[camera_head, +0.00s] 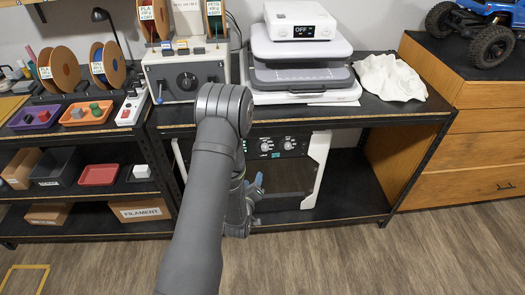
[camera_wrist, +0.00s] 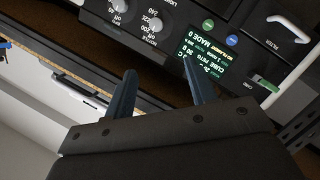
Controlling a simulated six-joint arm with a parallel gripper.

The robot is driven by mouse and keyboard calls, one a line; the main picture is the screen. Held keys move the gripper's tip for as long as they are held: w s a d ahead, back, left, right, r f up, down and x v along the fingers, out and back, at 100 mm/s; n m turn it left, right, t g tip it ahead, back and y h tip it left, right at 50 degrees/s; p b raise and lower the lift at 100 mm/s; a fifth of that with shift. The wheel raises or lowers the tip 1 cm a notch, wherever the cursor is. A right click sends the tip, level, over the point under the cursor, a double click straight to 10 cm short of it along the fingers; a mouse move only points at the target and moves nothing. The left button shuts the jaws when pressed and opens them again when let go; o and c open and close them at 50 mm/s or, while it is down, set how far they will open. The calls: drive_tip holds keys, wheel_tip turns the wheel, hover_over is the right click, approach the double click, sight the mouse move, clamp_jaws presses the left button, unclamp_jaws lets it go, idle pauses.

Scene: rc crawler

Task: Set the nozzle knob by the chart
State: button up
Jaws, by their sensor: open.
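Two round pale dials show on the printer's dark front panel in the wrist view: one knob (camera_wrist: 119,7) at the top edge and a second knob (camera_wrist: 155,25) below and right of it. In the head view the two knobs (camera_head: 265,146) and (camera_head: 288,144) sit side by side. My gripper (camera_wrist: 155,80) is open and empty, its two blue fingers toward the panel, apart from both knobs. In the head view it shows low before the printer (camera_head: 257,187). I cannot make out a chart.
A lit display (camera_wrist: 207,57) with green text, coloured buttons (camera_wrist: 232,40) and a white handle (camera_wrist: 290,32) lie right of the knobs. The printer's white frame (camera_head: 316,165) stands on the lower shelf under the black bench top (camera_head: 400,112). Shelves with spools and trays stand left.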

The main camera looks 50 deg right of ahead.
sight(265, 149)
drive_tip(key=w+d+f+n, duration=0.1)
drive_tip(key=w+d, duration=0.2)
drive_tip(key=d, duration=0.3)
drive_tip(key=w+d+f+n, duration=0.1)
drive_tip(key=w+d, duration=0.2)
drive_tip(key=d, duration=0.3)
drive_tip(key=w+d+f+n, duration=0.1)
drive_tip(key=w+d, duration=0.2)
drive_tip(key=d, duration=0.3)
drive_tip(key=shift+w+f, duration=0.25)
drive_tip(key=shift+f, duration=0.1)
drive_tip(key=c, duration=1)
drive_tip(key=shift+o, duration=0.2)
